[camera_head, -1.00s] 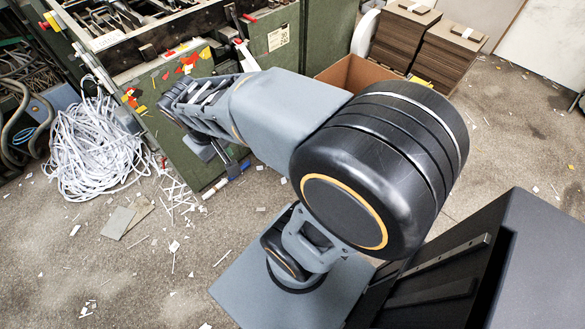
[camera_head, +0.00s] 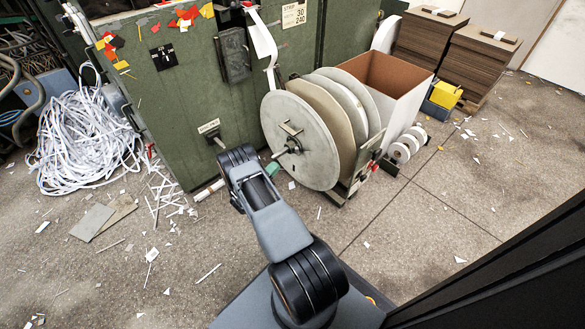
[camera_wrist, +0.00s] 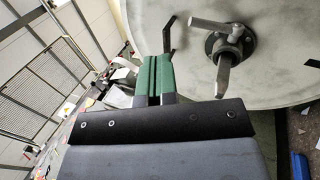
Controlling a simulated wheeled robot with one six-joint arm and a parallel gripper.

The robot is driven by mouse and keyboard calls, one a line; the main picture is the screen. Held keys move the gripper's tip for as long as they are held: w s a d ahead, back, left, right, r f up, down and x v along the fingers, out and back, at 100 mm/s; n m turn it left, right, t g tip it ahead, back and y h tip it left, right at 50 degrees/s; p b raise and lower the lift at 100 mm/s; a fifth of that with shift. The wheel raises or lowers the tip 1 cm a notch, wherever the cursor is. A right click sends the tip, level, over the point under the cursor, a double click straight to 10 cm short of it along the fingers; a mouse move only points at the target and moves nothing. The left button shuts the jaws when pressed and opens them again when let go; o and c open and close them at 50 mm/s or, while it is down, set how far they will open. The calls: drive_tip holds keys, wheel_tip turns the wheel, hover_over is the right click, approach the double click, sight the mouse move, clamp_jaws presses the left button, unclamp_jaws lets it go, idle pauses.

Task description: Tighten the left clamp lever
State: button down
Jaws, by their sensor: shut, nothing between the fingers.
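The pale reel disc (camera_head: 302,165) stands upright in front of the green machine, with a metal clamp lever (camera_head: 290,129) on its hub. In the wrist view the lever (camera_wrist: 208,25) is a grey bar across the dark hub, right of my gripper, with a metal spindle end (camera_wrist: 223,78) below it. My gripper (camera_wrist: 154,68) has green fingers closed together and empty, beside the hub and apart from the lever. In the head view the green fingers (camera_head: 272,169) show just below the hub, partly hidden by my arm.
The green machine (camera_head: 185,110) stands behind. An open cardboard box (camera_head: 405,80) is behind the reels, with small white rolls (camera_head: 405,148) at right. Heaped white strips (camera_head: 80,145) and scattered scraps lie on the floor. The floor at front right is mostly clear.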

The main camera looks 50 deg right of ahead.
wheel_tip(320, 180, down, 8)
drive_tip(key=n+t+b, duration=0.2)
drive_tip(key=t, duration=0.2)
drive_tip(key=h+b, duration=0.1)
drive_tip(key=b, duration=0.3)
approach(297, 150)
drive_tip(key=w+f+x, duration=0.1)
drive_tip(key=x, duration=0.6)
drive_tip(key=shift+d+r, duration=0.15)
drive_tip(key=shift+d, duration=0.15)
